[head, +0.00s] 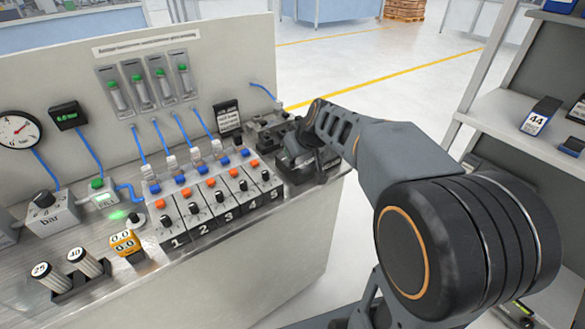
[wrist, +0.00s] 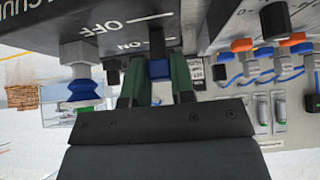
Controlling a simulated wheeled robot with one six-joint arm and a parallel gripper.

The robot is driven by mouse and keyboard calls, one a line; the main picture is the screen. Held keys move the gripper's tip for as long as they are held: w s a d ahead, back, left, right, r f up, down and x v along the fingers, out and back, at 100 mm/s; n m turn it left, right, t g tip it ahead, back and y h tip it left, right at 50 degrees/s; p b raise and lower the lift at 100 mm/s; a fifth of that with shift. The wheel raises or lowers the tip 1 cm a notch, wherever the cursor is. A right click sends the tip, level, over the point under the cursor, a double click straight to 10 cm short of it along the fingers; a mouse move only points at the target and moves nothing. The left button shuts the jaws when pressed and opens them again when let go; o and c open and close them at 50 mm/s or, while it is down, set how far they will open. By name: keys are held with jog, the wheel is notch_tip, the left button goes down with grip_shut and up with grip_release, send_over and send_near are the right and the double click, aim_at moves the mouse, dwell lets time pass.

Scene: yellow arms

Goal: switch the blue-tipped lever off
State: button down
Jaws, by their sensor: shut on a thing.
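The blue-tipped lever (wrist: 158,69) shows in the wrist view as a blue block on a dark stem. It stands between the two green fingers of my gripper (wrist: 157,88), which is shut on the blue tip. Behind it is a dark panel (wrist: 60,22) with OFF and ON printed upside down in this view. The stem is beside the ON mark; the OFF mark is higher in the picture. In the head view my gripper (head: 302,160) is at the right end of the bench, and the lever is hidden there.
Numbered valve blocks (head: 215,205) with orange and blue knobs stand left of my gripper. A blue bellows-shaped part (wrist: 84,90) hangs left of the fingers in the wrist view. A shelf (head: 520,135) stands at the right, with open floor (head: 360,80) behind.

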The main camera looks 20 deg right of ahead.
jog(key=shift+s+d+f+t+y+b, duration=0.1)
jog(key=shift+s+f+t+y+b, duration=0.4)
jog(key=shift+b, duration=1.85)
jog(key=shift+s+d+f+t+h+b, duration=0.15)
jog(key=shift+t+b, duration=0.65)
jog(key=shift+b, duration=1.55)
jog(key=b, duration=0.3)
jog(key=shift+t+y, duration=0.25)
jog(key=shift+t, duration=0.15)
jog(key=shift+s+r+b, duration=0.15)
jog(key=shift+r+b, duration=0.1)
jog(key=shift+b, duration=0.4)
jog(key=c, duration=1)
grip_release()
jog(key=shift+o, duration=0.2)
jog(key=p+v, duration=0.2)
jog(key=v, duration=1.1)
jog(key=shift+s, duration=0.45)
jog(key=shift+d, duration=0.1)
